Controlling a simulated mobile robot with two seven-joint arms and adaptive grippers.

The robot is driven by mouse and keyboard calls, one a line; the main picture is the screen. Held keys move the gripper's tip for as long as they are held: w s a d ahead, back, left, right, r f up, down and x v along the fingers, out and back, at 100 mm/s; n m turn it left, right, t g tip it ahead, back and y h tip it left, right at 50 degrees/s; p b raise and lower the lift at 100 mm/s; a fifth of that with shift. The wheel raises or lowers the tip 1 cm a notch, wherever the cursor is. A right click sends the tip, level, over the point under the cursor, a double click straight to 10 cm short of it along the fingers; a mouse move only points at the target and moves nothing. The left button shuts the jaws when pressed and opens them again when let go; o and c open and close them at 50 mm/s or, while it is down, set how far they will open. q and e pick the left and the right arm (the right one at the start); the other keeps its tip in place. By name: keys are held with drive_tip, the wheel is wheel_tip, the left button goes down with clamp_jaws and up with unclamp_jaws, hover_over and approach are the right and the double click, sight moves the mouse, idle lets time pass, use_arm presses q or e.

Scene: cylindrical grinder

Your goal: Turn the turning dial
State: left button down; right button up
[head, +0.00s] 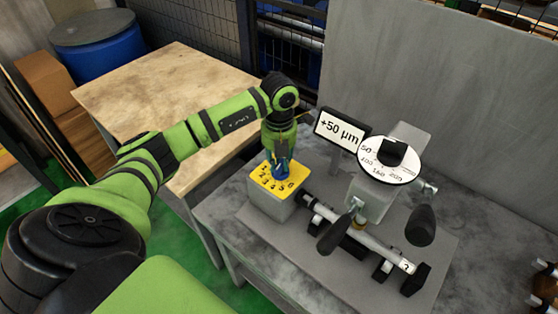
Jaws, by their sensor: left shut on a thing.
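A yellow dial face (264,182) with black numbers sits on top of a grey box (275,208) at the left end of the grinder. A blue part, seemingly its knob, stands on the face. My left gripper (281,166) points down over it and is shut on this blue knob, though its fingers are small and partly hidden. A second, white round dial (400,172) with a black block on top and printed numbers sits on the grinder head, apart from the gripper. My right gripper is not in view.
A sign reading "+50 µm" (340,133) stands close to the right of my left gripper. A grey cylinder workpiece (365,243) and black handles (420,226) are in front. A wooden table (165,95) stands behind at the left.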

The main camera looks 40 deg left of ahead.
use_arm(q)
drive_tip(key=shift+w+r, duration=0.1)
drive_tip(key=shift+w, duration=0.05)
drive_tip(key=c, duration=1)
unclamp_jaws()
drive_tip(key=shift+c, duration=0.2)
wheel_tip(320, 180, up, 12)
